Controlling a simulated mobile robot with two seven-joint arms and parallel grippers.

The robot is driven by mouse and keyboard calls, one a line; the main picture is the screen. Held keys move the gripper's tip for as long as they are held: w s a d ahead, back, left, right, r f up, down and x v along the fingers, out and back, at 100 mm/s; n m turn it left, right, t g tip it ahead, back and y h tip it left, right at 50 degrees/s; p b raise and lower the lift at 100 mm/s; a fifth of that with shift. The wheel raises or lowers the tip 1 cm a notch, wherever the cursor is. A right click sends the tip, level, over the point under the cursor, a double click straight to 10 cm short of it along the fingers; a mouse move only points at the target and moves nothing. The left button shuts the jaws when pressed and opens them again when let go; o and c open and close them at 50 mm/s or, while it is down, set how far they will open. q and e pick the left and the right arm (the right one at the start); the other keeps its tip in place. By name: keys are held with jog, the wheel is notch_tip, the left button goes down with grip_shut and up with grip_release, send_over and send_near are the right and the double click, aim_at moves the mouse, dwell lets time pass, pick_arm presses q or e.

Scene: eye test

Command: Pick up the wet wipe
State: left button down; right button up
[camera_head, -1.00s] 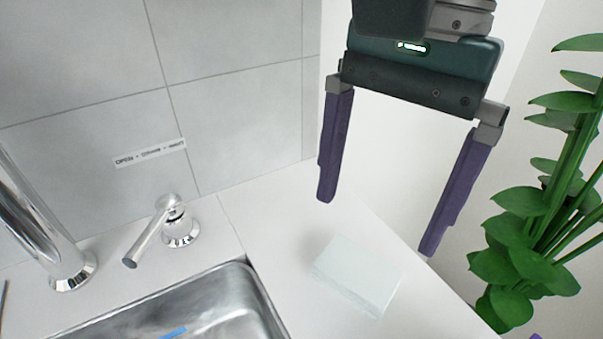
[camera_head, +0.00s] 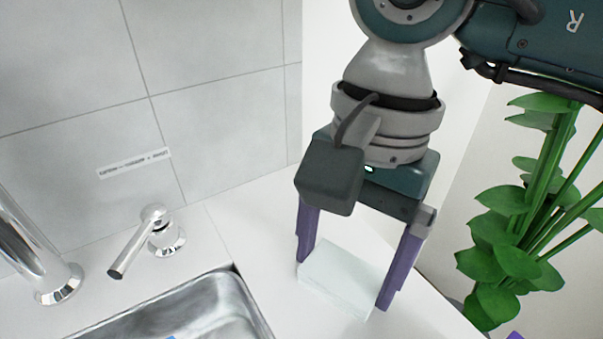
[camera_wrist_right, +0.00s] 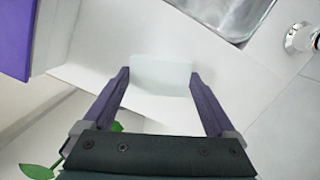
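The wet wipe (camera_head: 342,280) is a pale, whitish block lying on the white counter to the right of the sink. It also shows in the right wrist view (camera_wrist_right: 160,74), ahead of and between the fingertips. My right gripper (camera_head: 343,284) is open, with its two purple fingers pointing down on either side of the wipe. In the right wrist view the right gripper (camera_wrist_right: 157,82) has a wide gap between its fingers, and they do not appear closed on the wipe. My left gripper is not in view.
A metal sink (camera_head: 190,312) lies left of the wipe, with a tap (camera_head: 40,255) and a lever handle (camera_head: 145,240) behind it. A tiled wall (camera_head: 210,110) stands at the back. A green plant (camera_head: 515,220) is close on the right, past the counter's edge.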

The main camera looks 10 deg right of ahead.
aim_at(341, 275)
jog(key=c, duration=0.5)
jog(key=shift+c, duration=0.2)
jog(key=shift+r, duration=0.1)
jog(key=shift+r, duration=0.25)
notch_tip(341, 275, up, 3)
jog(key=shift+r+p, duration=0.1)
jog(key=shift+p, duration=1.05)
jog(key=s+a+b, duration=0.1)
jog(key=s+a, duration=1)
jog(key=a, duration=0.3)
jog(key=shift+a, duration=0.1)
